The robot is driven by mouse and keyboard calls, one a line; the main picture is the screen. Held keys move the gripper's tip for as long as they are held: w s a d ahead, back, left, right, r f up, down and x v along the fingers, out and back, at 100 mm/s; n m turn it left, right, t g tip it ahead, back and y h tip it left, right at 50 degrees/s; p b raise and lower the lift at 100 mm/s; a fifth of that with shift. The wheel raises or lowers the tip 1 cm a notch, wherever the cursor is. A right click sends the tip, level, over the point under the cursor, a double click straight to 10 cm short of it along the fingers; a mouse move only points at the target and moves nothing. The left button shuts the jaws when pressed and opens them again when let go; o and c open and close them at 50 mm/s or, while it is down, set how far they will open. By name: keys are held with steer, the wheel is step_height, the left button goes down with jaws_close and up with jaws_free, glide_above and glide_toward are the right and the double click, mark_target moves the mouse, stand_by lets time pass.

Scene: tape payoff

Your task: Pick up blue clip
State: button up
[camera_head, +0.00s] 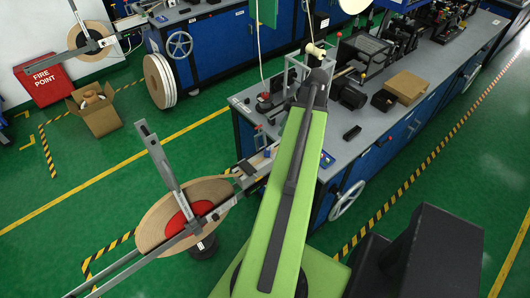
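A small blue piece (246,168), which may be the blue clip, sits on the narrow bracket between the large tape reel (160,215) and the bench. It is too small for me to tell its shape. My green arm reaches up the middle of the view, and its dark far end, with my gripper (317,62), is over the grey bench top, above and to the right of the blue piece. The two are well apart. The fingers are too small and dark to tell open from shut.
The long bench (345,150) carries machines, a cardboard box (407,87) and small dark parts. Metal bars cross the reel with the red hub (195,214). A red fire-point box (48,75) and an open carton (95,112) stand at left. Green floor is clear between.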

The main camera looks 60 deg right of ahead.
steer(key=b, duration=0.9)
glide_toward(267, 149)
steer(key=x, duration=0.5)
steer(key=shift+s+f, duration=0.15)
steer(key=shift+s, duration=0.1)
steer(key=b+x, duration=0.5)
steer(key=shift+w+f, duration=0.1)
steer(key=shift+w, duration=0.1)
steer(key=shift+r, duration=0.2)
jaws_close()
